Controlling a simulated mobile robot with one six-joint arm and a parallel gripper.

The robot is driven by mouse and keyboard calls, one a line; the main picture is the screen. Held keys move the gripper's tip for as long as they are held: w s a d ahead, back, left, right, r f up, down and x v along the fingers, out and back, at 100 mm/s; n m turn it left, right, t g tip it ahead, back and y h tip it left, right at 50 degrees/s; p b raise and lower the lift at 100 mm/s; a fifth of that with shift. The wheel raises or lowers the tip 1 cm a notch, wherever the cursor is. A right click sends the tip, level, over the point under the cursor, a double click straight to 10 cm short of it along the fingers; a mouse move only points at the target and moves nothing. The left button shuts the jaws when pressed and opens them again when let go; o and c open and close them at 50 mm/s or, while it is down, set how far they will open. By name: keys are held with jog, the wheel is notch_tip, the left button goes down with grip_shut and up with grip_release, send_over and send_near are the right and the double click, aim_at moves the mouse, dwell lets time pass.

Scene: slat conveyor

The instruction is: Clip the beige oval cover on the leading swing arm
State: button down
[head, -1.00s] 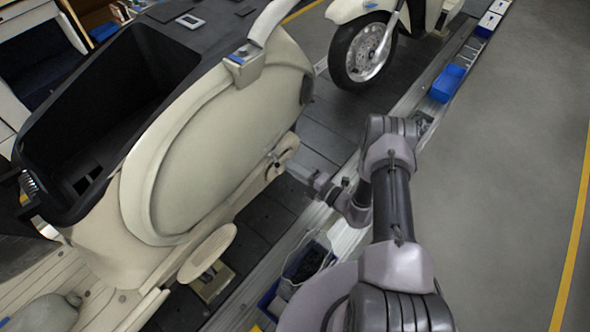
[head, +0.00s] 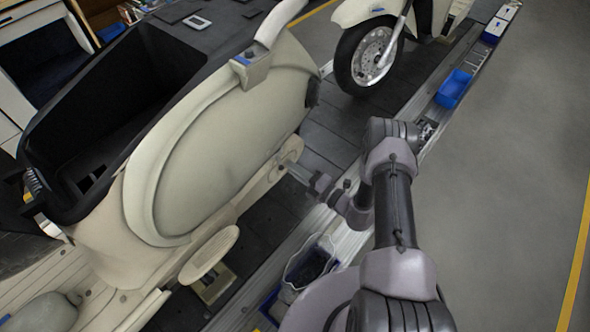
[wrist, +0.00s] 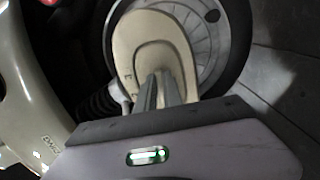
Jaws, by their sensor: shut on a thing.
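The beige oval cover (wrist: 134,38) fills the upper middle of the wrist view, with a raised rim line. My gripper (wrist: 165,92) is shut on its lower part. Behind it are a grey disc (wrist: 208,42) and a dark tyre (wrist: 238,55); the swing arm is mostly hidden by the cover. I cannot tell whether the cover touches the swing arm.
A cream body panel (wrist: 28,95) is close on the left in the wrist view. A second scooter's front wheel (head: 368,55) stands farther ahead. A blue bin (head: 453,88) and an open bin (head: 308,265) lie along the conveyor edge. Grey floor at right is clear.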

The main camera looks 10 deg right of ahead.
jog(key=c, duration=1.4)
grip_release()
